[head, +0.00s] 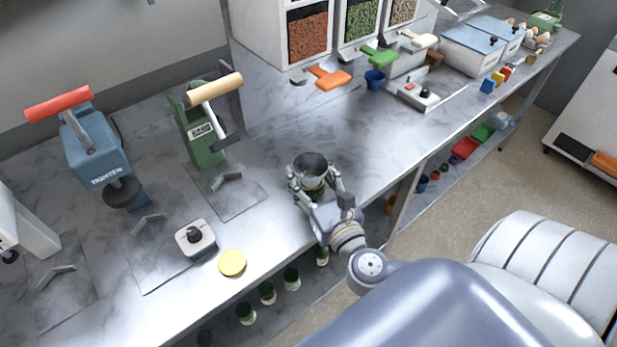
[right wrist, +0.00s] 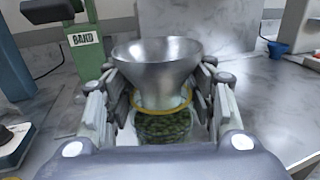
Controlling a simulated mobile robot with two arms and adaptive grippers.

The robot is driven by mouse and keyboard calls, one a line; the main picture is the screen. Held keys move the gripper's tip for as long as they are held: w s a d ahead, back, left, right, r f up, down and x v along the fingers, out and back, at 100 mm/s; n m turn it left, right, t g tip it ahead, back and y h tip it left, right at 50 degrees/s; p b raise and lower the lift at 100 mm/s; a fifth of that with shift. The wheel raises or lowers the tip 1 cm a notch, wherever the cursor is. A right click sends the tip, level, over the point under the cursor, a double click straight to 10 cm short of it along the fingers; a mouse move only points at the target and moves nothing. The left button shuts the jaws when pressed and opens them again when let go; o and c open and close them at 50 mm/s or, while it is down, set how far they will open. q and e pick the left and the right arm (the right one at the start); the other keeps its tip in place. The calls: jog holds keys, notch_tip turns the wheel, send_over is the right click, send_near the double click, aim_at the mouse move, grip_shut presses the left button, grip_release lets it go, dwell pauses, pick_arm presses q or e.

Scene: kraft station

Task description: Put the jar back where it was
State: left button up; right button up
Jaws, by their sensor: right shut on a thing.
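A glass jar with green contents (right wrist: 163,127) stands upright between the fingers of my right gripper (head: 316,188). A metal funnel (head: 311,165) sits in its mouth; the funnel also shows in the right wrist view (right wrist: 158,65), above a yellow ring at the jar's neck. My right gripper is shut around the jar near the counter's front edge. Whether the jar's bottom touches the counter is hidden. A round yellow lid (head: 232,263) lies on the counter to the left. My left gripper is not in view.
A green press marked BAND (head: 205,130), a blue machine marked TIGHTEN (head: 95,155) and a small white box with a black knob (head: 195,237) stand left. Bins with scoops (head: 308,35) line the back. Several jars (head: 267,292) stand on the lower shelf.

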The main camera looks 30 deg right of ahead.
jog(key=shift+w+d, duration=0.15)
jog(key=shift+w, duration=0.25)
jog(key=shift+w+f, duration=0.1)
jog(key=shift+f, duration=1.7)
jog(key=shift+f, duration=0.1)
jog(key=o, duration=1.4)
